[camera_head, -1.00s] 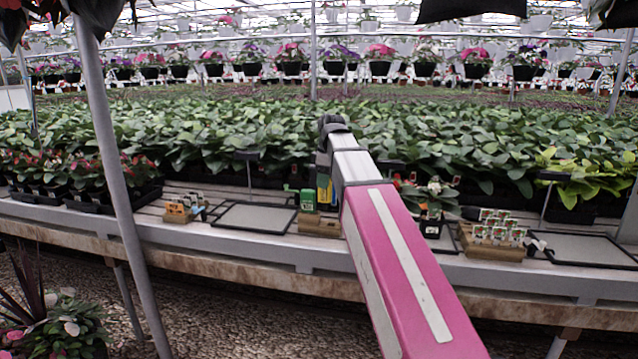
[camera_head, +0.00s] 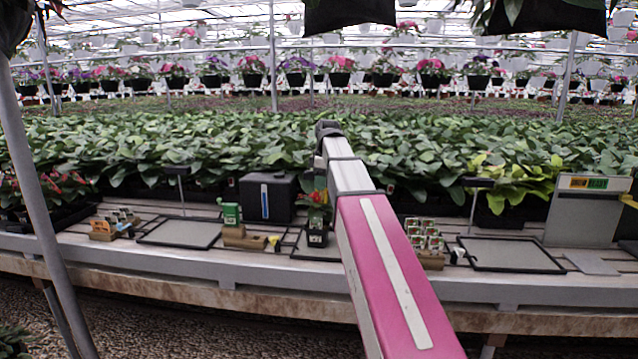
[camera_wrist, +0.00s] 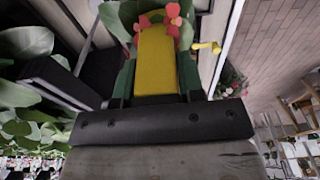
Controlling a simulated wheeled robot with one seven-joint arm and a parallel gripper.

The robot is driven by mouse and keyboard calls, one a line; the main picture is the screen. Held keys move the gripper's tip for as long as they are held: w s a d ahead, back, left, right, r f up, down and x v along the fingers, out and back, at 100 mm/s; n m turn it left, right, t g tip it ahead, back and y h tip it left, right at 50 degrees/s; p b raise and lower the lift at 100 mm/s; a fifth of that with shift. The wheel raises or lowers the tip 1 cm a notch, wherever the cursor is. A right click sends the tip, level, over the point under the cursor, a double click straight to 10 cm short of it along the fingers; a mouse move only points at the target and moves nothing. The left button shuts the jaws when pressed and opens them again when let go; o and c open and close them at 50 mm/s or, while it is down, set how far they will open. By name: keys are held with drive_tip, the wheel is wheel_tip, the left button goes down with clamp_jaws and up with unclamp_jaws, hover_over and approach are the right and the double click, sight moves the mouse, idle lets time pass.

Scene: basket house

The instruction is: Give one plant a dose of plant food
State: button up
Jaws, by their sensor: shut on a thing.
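My gripper (camera_wrist: 155,70) is shut on a yellow, rounded block-like thing (camera_wrist: 155,60), held between its dark green fingers in the wrist view. Red flowers and leaves of a plant (camera_wrist: 172,14) show just beyond its far end; I cannot tell whether they touch. In the head view a small potted plant with red flowers (camera_head: 316,212) stands on a dark tray (camera_head: 296,243), just left of my pink arm. My gripper is mostly hidden behind the arm there. A green box (camera_head: 231,213) stands on a wooden block left of the plant.
A black box with a blue stripe (camera_head: 268,197) stands behind. A small yellow item (camera_head: 273,243) lies near the wooden block. Trays (camera_head: 180,232) (camera_head: 510,254), labelled packs (camera_head: 425,236) and a grey panel (camera_head: 582,215) line the bench.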

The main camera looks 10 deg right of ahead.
sight(321, 199)
drive_tip(key=shift+f, duration=2.85)
drive_tip(key=shift+f, duration=0.55)
drive_tip(key=shift+r, duration=3.55)
